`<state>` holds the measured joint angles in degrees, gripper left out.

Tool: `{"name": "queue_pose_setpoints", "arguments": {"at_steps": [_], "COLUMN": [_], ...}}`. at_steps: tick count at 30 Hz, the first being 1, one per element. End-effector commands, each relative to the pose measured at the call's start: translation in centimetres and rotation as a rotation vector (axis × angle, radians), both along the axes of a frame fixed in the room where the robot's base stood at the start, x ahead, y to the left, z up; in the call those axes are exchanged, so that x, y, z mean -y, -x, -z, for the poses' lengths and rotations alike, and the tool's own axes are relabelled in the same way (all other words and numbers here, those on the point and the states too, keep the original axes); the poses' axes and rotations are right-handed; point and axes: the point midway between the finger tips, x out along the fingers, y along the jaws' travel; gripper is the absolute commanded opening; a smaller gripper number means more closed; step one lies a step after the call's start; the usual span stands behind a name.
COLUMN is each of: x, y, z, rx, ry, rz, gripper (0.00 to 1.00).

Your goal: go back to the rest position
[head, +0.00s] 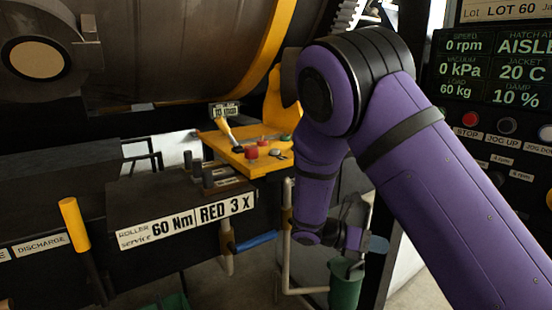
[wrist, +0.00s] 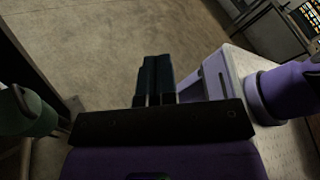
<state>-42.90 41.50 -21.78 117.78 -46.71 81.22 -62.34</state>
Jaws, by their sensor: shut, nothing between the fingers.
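My gripper (wrist: 156,78) shows in the wrist view with its two dark fingers side by side and closed, nothing between them. Bare floor (wrist: 100,40) lies beyond the fingertips. In the head view my purple arm rises from the lower right, bends at the elbow and hangs down. My gripper (head: 354,262) is small and dark there, low in the picture, close to a green bin (head: 344,288). I cannot tell its gap to the bin.
A yellow shelf (head: 262,153) with red knobs stands left of my arm. A dark box labelled "60 Nm RED 3 X" (head: 175,215) and a yellow-topped lever (head: 72,222) are further left. A control panel (head: 490,120) stands at right. A large drum (head: 150,50) fills the upper left.

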Motion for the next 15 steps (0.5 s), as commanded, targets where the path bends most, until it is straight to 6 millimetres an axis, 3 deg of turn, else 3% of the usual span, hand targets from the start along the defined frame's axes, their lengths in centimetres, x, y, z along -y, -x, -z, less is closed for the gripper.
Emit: {"name": "queue_pose_setpoints", "arguments": {"at_steps": [15], "x": [4.3], "y": [6.1], "z": [-8.6], "rx": [0.524], "ry": [-0.416], "rz": [0.427], "gripper": [0.00]}}
